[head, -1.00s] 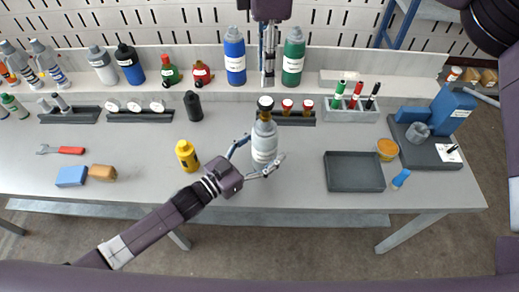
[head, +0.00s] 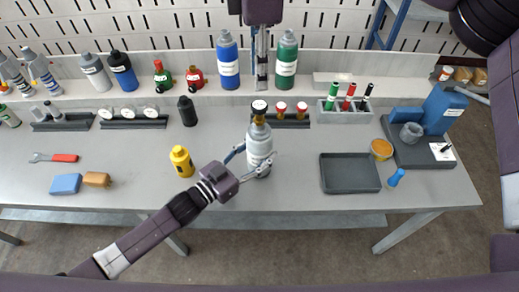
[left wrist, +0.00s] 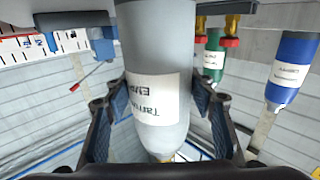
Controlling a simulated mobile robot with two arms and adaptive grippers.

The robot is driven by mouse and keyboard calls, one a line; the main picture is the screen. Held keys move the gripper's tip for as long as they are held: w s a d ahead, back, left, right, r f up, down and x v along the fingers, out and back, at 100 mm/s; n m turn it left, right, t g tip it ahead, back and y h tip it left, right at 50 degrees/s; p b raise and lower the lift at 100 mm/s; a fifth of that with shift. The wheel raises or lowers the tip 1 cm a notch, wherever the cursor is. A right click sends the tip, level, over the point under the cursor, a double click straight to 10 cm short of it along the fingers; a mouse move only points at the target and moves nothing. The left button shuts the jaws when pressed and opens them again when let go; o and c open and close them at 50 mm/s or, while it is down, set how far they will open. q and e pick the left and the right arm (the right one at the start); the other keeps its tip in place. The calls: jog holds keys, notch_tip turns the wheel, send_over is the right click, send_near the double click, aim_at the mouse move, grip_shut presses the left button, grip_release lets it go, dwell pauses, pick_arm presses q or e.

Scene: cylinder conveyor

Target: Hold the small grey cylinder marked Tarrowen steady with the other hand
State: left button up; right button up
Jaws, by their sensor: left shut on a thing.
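The small grey cylinder (head: 259,147) stands upright near the middle of the bench. In the left wrist view its white label reads Tarrowen upside down on the grey body (left wrist: 158,50). My left gripper (head: 250,172) is shut around the cylinder's body from the front. In the left wrist view its dark fingers (left wrist: 160,118) lie on both sides of it. A brass neck shows at the cylinder's top, with a black-rimmed round piece above. My right gripper (head: 262,84) hangs pointing down above and behind the cylinder's top. Its fingers overlap, so its opening is unclear.
A blue bottle (head: 228,62) and a green bottle (head: 286,62) stand behind. A yellow bottle (head: 182,163) is left of the cylinder. A dark tray (head: 349,186) lies to the right. Red-topped pieces sit in a rack (head: 290,124) behind. The bench front is mostly clear.

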aim_at(259, 104)
jog(key=o, duration=0.5)
jog(key=shift+n, duration=0.3)
jog(key=n, duration=0.9)
jog(key=shift+n, duration=0.3)
jog(key=n, duration=0.8)
jog(key=shift+n, duration=0.4)
jog(key=n, duration=0.8)
jog(key=shift+n, duration=0.4)
jog(key=n, duration=0.4)
jog(key=shift+f, duration=0.4)
notch_tip(259, 104, down, 11)
jog(key=shift+f, duration=0.1)
grip_shut()
